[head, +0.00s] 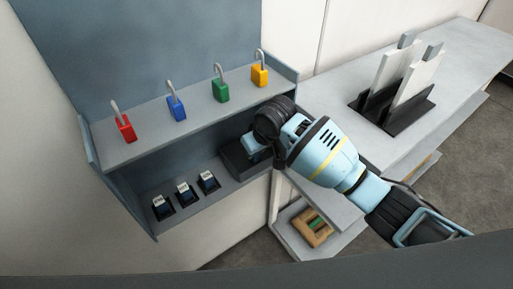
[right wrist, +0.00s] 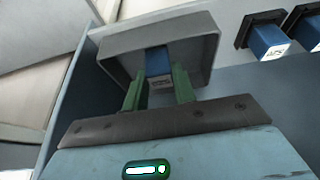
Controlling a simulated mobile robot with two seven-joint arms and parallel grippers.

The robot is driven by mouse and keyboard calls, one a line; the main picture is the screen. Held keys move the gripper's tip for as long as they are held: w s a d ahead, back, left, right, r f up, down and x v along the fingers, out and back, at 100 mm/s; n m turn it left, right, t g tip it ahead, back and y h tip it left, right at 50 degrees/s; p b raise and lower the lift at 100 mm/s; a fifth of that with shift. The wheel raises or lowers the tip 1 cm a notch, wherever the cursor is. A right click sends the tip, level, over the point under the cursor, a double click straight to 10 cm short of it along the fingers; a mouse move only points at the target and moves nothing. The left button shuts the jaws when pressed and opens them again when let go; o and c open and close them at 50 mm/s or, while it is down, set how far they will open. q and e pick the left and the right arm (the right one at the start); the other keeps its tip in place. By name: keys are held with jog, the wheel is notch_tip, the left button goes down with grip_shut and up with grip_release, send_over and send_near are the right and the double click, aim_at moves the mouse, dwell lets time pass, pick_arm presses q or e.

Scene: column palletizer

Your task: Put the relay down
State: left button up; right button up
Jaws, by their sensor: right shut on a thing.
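My right gripper (right wrist: 158,88) has its two green fingers closed on a blue relay (right wrist: 158,62) with a pale end. The relay is at the opening of a grey tray (right wrist: 118,45); whether it touches the tray's floor cannot be told. In the head view the dark tray (head: 236,163) stands at the right end of the lower shelf. My right gripper (head: 258,150) is over it there, and the wrist hides the held relay. My left gripper is not in view.
Several blue relays (head: 184,193) sit in dark sockets on the lower shelf (head: 222,201), left of the tray. Red, blue, green and yellow padlocks (head: 125,128) stand on the upper shelf (head: 150,140) above. A rack with white panels (head: 393,105) is on the counter at right.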

jog(key=shift+f, duration=0.3)
jog(key=o, duration=1)
jog(key=shift+r, duration=0.1)
jog(key=shift+r, duration=0.3)
jog(key=v, duration=0.8)
jog(key=shift+f, duration=0.15)
